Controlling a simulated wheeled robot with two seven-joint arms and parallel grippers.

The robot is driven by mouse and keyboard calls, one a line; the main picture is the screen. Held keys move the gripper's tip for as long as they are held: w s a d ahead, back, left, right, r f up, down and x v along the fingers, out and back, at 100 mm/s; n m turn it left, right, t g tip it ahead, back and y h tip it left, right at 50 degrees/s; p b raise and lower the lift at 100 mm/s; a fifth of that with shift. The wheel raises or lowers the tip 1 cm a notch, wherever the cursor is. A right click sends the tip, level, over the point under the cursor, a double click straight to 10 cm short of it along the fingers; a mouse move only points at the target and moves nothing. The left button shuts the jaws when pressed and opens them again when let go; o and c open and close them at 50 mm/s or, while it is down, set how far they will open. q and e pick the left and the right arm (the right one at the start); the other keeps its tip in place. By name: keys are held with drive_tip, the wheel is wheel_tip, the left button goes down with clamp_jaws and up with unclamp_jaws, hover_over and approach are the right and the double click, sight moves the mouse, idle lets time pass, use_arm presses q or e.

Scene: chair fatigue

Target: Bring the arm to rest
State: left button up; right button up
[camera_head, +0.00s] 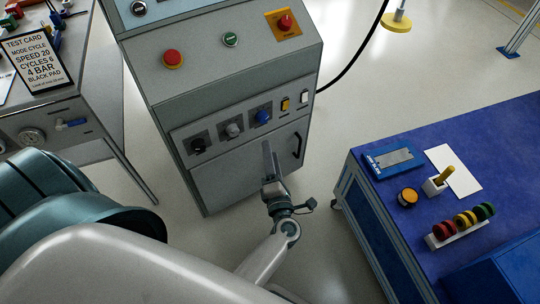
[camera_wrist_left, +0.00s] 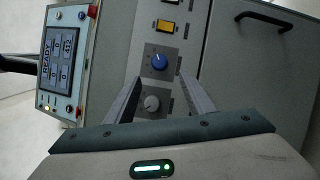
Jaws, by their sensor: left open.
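My left gripper (camera_head: 269,160) is in front of the lower front of the grey control cabinet (camera_head: 230,70) in the head view. In the left wrist view its two fingers (camera_wrist_left: 160,80) are spread apart with nothing between them. Beyond the fingers are a blue knob (camera_wrist_left: 160,62) and a grey knob (camera_wrist_left: 152,103) on the cabinet's panel. Whether the fingers touch the cabinet cannot be told, but a gap seems to show. My right gripper is not in view.
A blue-topped bench (camera_head: 480,135) stands at right, with a rack of coloured rings (camera_head: 460,226) and a blue tray (camera_head: 393,160). A grey table (camera_head: 85,115) with a test card (camera_head: 36,62) stands at left. A door handle (camera_head: 298,146) sticks out of the cabinet. Floor shows between cabinet and bench.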

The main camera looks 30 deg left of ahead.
use_arm(q)
drive_tip(key=s+d+f+m+h+p, duration=0.2)
drive_tip(key=d+f+m+h, duration=0.4)
drive_tip(key=m, duration=0.4)
drive_tip(key=s+d+f+m+h+p, duration=0.25)
drive_tip(key=d+f+m+h, duration=0.35)
drive_tip(key=m, duration=0.4)
drive_tip(key=s+a+f+m+g+p, duration=0.1)
drive_tip(key=s+f+m+g, duration=0.3)
drive_tip(key=s+f, duration=0.5)
drive_tip(key=s+a+f+m+g+p, duration=0.2)
drive_tip(key=s+a+f+m+g, duration=0.1)
drive_tip(key=s+f+m+g, duration=0.2)
drive_tip(key=s+f+m, duration=0.2)
drive_tip(key=s+f, duration=0.2)
drive_tip(key=s, duration=0.2)
drive_tip(key=shift+a+m+h, duration=0.3)
drive_tip(key=shift+a+m, duration=0.05)
drive_tip(key=shift+m, duration=0.05)
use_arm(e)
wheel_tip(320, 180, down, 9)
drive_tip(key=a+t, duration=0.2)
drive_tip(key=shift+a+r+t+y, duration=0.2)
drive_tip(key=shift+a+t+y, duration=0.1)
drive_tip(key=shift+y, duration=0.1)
use_arm(q)
drive_tip(key=shift+f, duration=0.1)
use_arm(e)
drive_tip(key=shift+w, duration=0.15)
